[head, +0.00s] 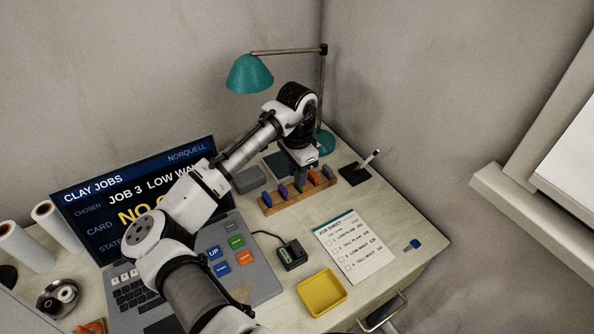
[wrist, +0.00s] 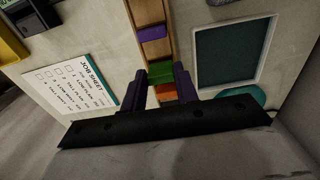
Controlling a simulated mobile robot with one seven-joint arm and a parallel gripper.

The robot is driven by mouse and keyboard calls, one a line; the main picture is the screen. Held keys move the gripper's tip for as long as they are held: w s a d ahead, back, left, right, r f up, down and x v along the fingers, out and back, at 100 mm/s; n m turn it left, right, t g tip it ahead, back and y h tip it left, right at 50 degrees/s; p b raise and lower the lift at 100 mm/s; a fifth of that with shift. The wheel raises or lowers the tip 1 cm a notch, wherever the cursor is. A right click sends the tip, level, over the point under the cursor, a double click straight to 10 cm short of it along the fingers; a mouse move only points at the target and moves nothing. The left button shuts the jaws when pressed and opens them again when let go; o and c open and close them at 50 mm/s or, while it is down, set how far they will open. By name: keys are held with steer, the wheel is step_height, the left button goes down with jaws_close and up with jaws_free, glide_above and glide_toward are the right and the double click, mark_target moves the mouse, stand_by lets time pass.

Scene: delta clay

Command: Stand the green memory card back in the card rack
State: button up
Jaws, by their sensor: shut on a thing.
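The wooden card rack (head: 292,201) stands on the desk and holds a blue card (head: 266,198), a purple card (head: 283,192), an orange card (head: 314,178) and a grey card. In the wrist view the rack (wrist: 146,13) runs down from the top edge, with the purple card (wrist: 152,33) in it. My gripper (head: 300,179) is over the rack between the purple and orange cards. In the wrist view my gripper (wrist: 162,73) is shut on the green memory card (wrist: 161,68), in line with the rack. I cannot tell whether its lower edge is seated in a slot.
A teal lamp (head: 250,74) stands behind the rack. A dark pad with a pen (head: 356,174) lies to the right. The job sheet (head: 353,244), a black card reader (head: 291,254) and a yellow tray (head: 322,292) lie in front. The console screen (head: 95,217) is at left.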

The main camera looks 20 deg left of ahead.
steer(key=shift+f, duration=0.3)
steer(key=shift+f+b, duration=0.35)
steer(key=shift+f, duration=0.15)
steer(key=shift+f, duration=0.1)
steer(key=o, duration=1.4)
steer(key=shift+r+p, duration=3.1)
steer(key=shift+r, duration=0.45)
